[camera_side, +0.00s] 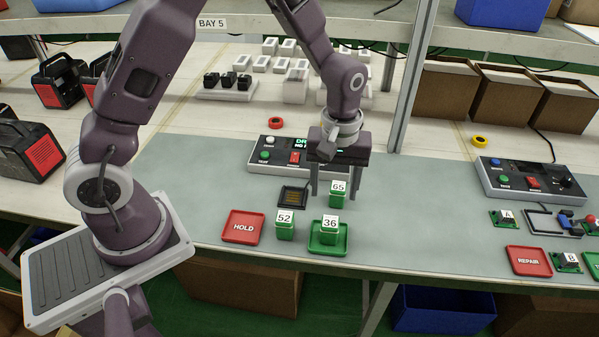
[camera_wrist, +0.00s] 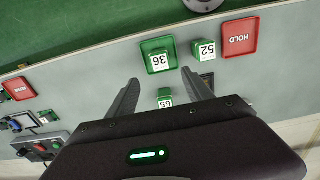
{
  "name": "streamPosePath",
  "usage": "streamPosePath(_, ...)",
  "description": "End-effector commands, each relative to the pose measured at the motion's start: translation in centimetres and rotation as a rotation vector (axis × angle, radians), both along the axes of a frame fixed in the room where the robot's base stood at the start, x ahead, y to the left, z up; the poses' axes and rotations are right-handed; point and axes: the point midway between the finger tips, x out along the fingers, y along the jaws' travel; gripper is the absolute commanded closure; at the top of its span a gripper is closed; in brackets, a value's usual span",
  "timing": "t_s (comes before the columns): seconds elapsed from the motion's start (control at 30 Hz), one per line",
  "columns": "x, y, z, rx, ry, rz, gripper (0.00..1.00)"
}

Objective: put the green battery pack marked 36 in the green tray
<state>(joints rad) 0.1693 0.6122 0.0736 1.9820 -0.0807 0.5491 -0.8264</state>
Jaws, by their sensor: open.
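The green battery pack marked 36 (camera_side: 329,236) stands upright in the green tray (camera_side: 316,249); in the wrist view the pack (camera_wrist: 159,66) also shows within the tray (camera_wrist: 151,45). My gripper (camera_side: 332,195) is open, with nothing held between its fingers. It points down behind the tray, close to the green pack marked 65 (camera_side: 338,200). In the wrist view pack 65 (camera_wrist: 165,95) appears between the fingers (camera_wrist: 160,77); I cannot tell how far below them it is. The pack marked 52 (camera_side: 285,231) stands left of the tray.
A red HOLD tray (camera_side: 243,227) lies left of pack 52. A dark square pad (camera_side: 293,196) lies behind pack 52. A control box (camera_side: 265,156) with a display stands behind my gripper.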

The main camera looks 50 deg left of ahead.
Motion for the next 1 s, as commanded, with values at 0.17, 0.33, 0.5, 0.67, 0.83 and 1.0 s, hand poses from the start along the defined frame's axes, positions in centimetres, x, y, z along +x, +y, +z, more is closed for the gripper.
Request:
streamPosePath(0.17,-0.5,0.3,3.0,-0.01,-0.04,-0.049,0.4)
streamPosePath(0.33,-5.3,1.7,13.2,-0.013,-0.189,-0.271,0.4)
streamPosePath(0.5,-13.8,3.2,19.9,0.062,-0.351,-0.536,0.4)
streamPosePath(0.67,-19.6,4.0,21.0,0.155,-0.44,-0.71,0.4)
streamPosePath(0.83,-21.5,4.3,20.9,0.193,-0.464,-0.772,0.4)
streamPosePath(1.0,-21.5,4.3,20.9,0.194,-0.463,-0.773,0.4)
